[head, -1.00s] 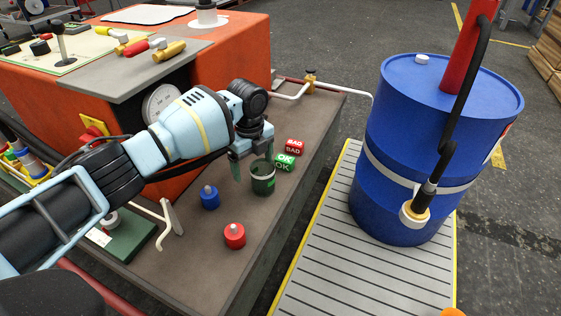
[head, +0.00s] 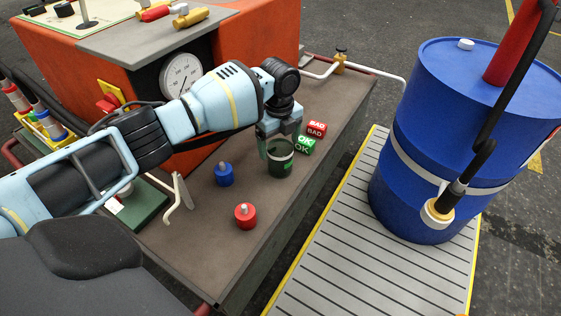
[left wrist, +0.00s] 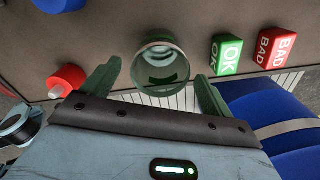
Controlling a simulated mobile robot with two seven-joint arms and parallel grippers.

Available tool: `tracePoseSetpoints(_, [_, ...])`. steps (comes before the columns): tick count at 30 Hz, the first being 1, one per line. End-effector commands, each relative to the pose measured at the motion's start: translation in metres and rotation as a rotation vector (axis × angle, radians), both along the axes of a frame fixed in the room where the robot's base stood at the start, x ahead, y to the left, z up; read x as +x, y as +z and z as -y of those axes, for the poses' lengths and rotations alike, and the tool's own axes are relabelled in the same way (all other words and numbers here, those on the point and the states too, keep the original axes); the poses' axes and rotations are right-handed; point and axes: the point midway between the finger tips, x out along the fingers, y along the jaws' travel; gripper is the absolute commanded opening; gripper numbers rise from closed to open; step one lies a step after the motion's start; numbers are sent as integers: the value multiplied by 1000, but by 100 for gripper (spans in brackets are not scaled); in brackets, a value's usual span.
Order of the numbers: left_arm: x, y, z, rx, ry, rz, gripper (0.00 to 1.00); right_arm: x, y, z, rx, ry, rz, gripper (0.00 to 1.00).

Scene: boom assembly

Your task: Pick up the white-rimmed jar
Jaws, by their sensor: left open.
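The white-rimmed jar (head: 280,160) is a dark green, open-topped cup with a pale rim, standing upright on the brown bench top. It also shows in the left wrist view (left wrist: 160,68), seen from above, with a green patch inside. My left gripper (head: 279,149) is open at the jar. In the left wrist view its two green fingers (left wrist: 155,88) are spread wide, one to each side of the jar's near edge. I see no grip on the jar. My right gripper is not in view.
A green OK block (head: 304,145) and a red BAD block (head: 316,129) stand right of the jar. A blue weight (head: 224,174) and a red weight (head: 245,216) stand to its left and front. A blue drum (head: 425,150) stands on a slatted platform beyond the bench edge.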

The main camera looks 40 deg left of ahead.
Motion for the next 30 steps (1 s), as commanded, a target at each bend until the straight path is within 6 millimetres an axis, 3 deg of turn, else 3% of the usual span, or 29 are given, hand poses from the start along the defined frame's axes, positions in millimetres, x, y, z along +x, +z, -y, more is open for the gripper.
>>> tracePoseSetpoints(9, [-1, -46, 1, 1, 1, -6, 86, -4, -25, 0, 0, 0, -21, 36])
tracePoseSetpoints(17, [0, -48, 1, 0, 1, -2, 86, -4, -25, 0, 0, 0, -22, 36])
tracePoseSetpoints(29, [0, -48, 1, 0, 1, -2, 36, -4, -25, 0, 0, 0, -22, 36])
tracePoseSetpoints(30, [0, -47, 1, 0, 1, -2, 35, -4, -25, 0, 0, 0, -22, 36])
